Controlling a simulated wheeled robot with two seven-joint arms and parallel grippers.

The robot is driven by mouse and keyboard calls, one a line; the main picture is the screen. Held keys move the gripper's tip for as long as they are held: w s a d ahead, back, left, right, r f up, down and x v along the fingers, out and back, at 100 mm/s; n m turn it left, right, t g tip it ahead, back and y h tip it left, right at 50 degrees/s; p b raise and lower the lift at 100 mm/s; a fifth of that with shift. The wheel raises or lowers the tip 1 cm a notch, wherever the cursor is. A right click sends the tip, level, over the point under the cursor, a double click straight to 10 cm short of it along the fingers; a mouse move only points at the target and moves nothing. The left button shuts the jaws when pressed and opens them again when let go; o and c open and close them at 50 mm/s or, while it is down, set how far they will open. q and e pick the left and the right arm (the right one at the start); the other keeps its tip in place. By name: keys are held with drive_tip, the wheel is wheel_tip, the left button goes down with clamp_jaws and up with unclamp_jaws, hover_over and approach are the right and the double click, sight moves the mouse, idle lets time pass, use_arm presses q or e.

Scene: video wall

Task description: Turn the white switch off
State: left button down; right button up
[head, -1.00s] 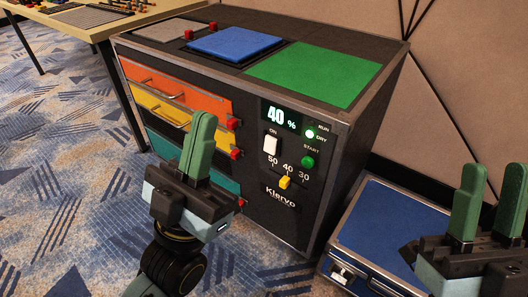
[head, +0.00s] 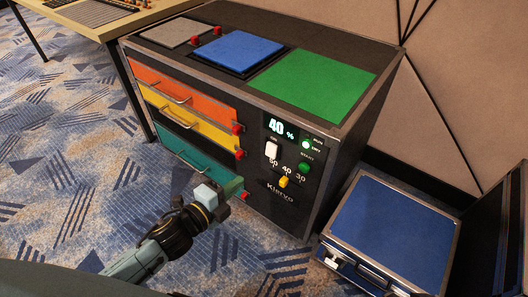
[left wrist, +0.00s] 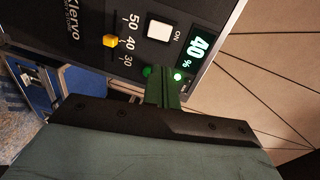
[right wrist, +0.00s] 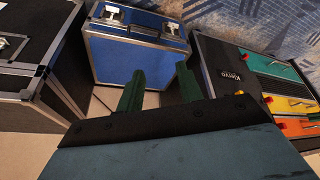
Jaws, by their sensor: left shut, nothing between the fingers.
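The white switch (head: 271,150), under the label ON, is on the front panel of the black Klervo cabinet (head: 290,205). It also shows in the left wrist view (left wrist: 159,30); I cannot tell which way its rocker is tilted. The display (head: 277,127) above it reads 40 %, and a green lamp beside it is lit. My left gripper (left wrist: 165,88) is shut and empty; in its wrist view the green fingers lie near the lamps, apart from the switch. In the head view its body (head: 210,198) is low before the teal drawer. My right gripper (right wrist: 158,85) is open and empty.
A green START button (head: 305,167) and a yellow slider (head: 284,182) are close below the switch. Orange, yellow and teal drawers (head: 190,155) with red knobs are to its left. A blue case (head: 385,235) stands at the right. Carpet is free at the left.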

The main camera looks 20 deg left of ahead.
sight(270, 154)
use_arm(q)
drive_tip(key=shift+a+f, duration=0.4)
drive_tip(key=shift+a, duration=0.15)
use_arm(e)
drive_tip(key=shift+s+d+f+g, duration=0.15)
drive_tip(key=shift+s+g, duration=0.15)
drive_tip(key=shift+s, duration=0.15)
drive_tip(key=shift+s+d+g, duration=0.1)
drive_tip(key=shift+s+g, duration=0.2)
drive_tip(key=shift+s, duration=0.15)
use_arm(q)
drive_tip(key=shift+w, duration=0.1)
